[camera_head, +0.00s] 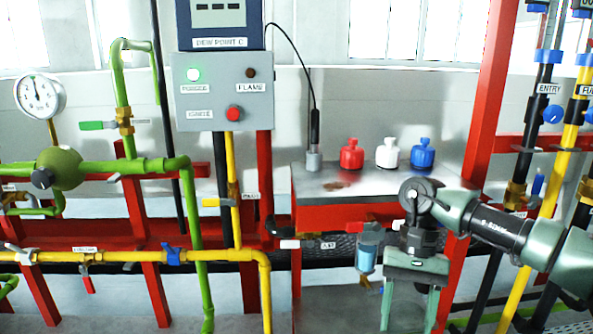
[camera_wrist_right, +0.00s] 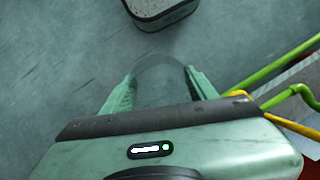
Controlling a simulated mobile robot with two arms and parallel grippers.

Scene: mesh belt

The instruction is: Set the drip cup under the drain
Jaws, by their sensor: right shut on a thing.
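My right gripper (camera_head: 409,308) points down in front of the metal-topped bench. In the right wrist view its two fingers (camera_wrist_right: 160,92) are shut on a clear, see-through cup (camera_wrist_right: 160,75), taken as the drip cup. The cup is faint against the grey floor, and I cannot make out its contents. A blue translucent bowl (camera_head: 369,246) hangs below the bench's red front rail, left of my right gripper. It may be the drain, but no label shows this. The cup is not under that bowl. My left gripper is out of view.
A dark rounded block with a speckled top (camera_wrist_right: 160,8) stands ahead of the fingers. Red, white and blue bottles (camera_head: 387,153) stand on the bench top (camera_head: 345,183). Yellow pipe (camera_head: 130,256) and green pipe (camera_head: 195,230) run at left. A red post (camera_head: 483,110) rises behind my right arm.

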